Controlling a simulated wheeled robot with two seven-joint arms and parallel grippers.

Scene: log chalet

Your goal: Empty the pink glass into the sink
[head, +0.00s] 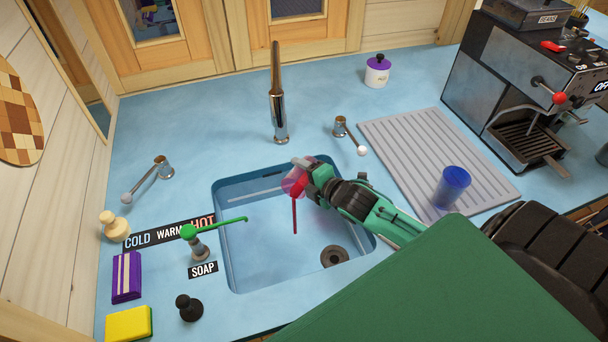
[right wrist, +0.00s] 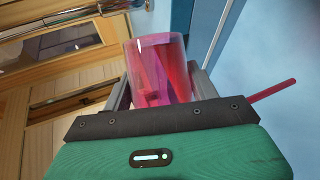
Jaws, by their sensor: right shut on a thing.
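The pink glass (head: 289,185) is see-through and hangs over the blue sink (head: 228,225), in its upper right part. My right gripper (head: 307,177) is shut on it and holds it tipped. A thin straight red streak (head: 295,216), looking like poured liquid, runs down from the glass into the basin. In the right wrist view the glass (right wrist: 158,50) sits between the fingers (right wrist: 160,88) with red inside, and the red streak (right wrist: 272,90) sticks out to the right. My left gripper is not in view.
A tap (head: 278,100) stands behind the sink, with handles (head: 162,168) (head: 341,128) at either side. A green soap pump (head: 198,240) is at the left rim. A blue cup (head: 452,187) stands on the grey drainboard (head: 410,150). A coffee machine (head: 510,80) is far right.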

